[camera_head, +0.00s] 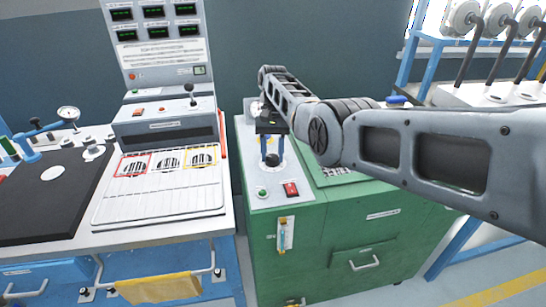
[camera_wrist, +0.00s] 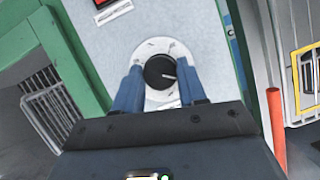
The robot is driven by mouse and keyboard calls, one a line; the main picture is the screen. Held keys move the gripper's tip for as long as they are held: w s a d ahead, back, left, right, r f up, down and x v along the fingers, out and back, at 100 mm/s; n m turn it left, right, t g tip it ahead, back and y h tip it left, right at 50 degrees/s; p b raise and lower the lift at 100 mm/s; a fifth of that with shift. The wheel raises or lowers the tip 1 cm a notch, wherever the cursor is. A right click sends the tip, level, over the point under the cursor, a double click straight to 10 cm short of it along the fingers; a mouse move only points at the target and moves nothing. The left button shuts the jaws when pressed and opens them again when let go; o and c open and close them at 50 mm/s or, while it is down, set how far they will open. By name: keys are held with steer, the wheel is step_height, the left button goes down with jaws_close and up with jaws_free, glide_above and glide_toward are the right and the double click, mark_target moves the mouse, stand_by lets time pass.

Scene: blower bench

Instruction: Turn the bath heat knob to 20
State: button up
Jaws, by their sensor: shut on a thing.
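The bath heat knob (camera_wrist: 160,72) is a round black dial with a pale pointer mark, set on a white scale disc. In the wrist view its pointer lies toward the right; the scale numbers are too small to read. My gripper (camera_wrist: 161,86) has its two blue fingers on either side of the knob, shut on it. In the head view the knob (camera_head: 272,160) shows low between the fingers of my gripper (camera_head: 272,155), on the light top panel of the green cabinet (camera_head: 335,240). Part of the scale disc is hidden by the fingers.
A red switch (camera_head: 291,189) and a green button (camera_head: 262,192) sit in front of the knob. A console with screens (camera_head: 155,50) and a white tray (camera_head: 160,205) stand to the left. A blue-framed rack (camera_head: 420,60) stands at the back right.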

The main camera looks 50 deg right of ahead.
steer(key=n, duration=0.2)
steer(key=n+h, duration=0.1)
steer(key=n, duration=0.1)
steer(key=shift+w+a+n+g+h, duration=0.1)
steer(key=shift+n+g+h, duration=0.2)
steer(key=shift+g, duration=0.1)
steer(key=n, duration=0.2)
steer(key=n+h+p, duration=0.1)
steer(key=shift+a+r+n+g, duration=0.1)
steer(key=shift+r+n+g, duration=0.05)
steer(key=shift+n+g, duration=0.2)
steer(key=n+h+p, duration=0.2)
steer(key=n+p, duration=0.1)
steer(key=n, duration=0.1)
steer(key=shift+a, duration=0.1)
steer(key=shift+a+n+t+h+p, duration=0.1)
steer(key=shift+n+t+h+p, duration=0.45)
steer(key=shift+n+p, duration=1.05)
steer(key=shift+f+n, duration=0.2)
steer(key=shift+n, duration=0.15)
steer(key=o, duration=1)
steer(key=shift+o, duration=0.2)
steer(key=b+v, duration=0.1)
steer(key=v, duration=0.6)
steer(key=shift+a+r, duration=0.15)
steer(key=shift+r, duration=0.25)
